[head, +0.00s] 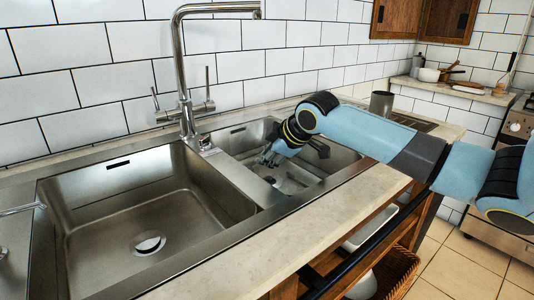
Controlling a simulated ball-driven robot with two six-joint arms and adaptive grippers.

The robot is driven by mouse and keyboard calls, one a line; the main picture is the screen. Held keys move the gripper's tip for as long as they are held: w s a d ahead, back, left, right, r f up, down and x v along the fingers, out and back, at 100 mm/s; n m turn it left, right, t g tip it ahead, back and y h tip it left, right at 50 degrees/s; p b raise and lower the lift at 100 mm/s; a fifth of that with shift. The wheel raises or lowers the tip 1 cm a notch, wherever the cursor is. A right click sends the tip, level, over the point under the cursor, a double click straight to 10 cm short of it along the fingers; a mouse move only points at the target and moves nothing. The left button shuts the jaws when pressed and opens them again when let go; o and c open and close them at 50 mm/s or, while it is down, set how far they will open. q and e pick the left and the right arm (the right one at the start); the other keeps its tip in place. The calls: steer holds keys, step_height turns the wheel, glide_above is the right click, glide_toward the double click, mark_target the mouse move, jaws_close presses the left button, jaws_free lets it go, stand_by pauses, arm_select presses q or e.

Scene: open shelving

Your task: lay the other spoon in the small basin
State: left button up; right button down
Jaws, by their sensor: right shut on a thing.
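The small basin (342,160) is the right-hand one of two steel basins set in the counter. My right arm reaches over it from the right. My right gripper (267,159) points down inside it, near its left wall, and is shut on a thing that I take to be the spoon. The spoon is too small and too hidden by the fingers to make out clearly. A dark round drain (270,180) shows on the basin floor below the gripper. I cannot clearly make out another spoon.
The large basin (100,215) on the left is empty apart from its drain. A tall steel tap (183,80) stands behind the divider between the basins. A grey cup (381,104) stands behind my right arm. The stone counter front (270,243) is clear.

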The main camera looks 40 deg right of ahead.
steer(key=shift+f+b, duration=1.7)
steer(key=shift+f, duration=2)
steer(key=c, duration=1.4)
jaws_free()
steer(key=shift+o, duration=0.2)
step_height(320, 180, up, 10)
steer(key=shift+r, duration=0.1)
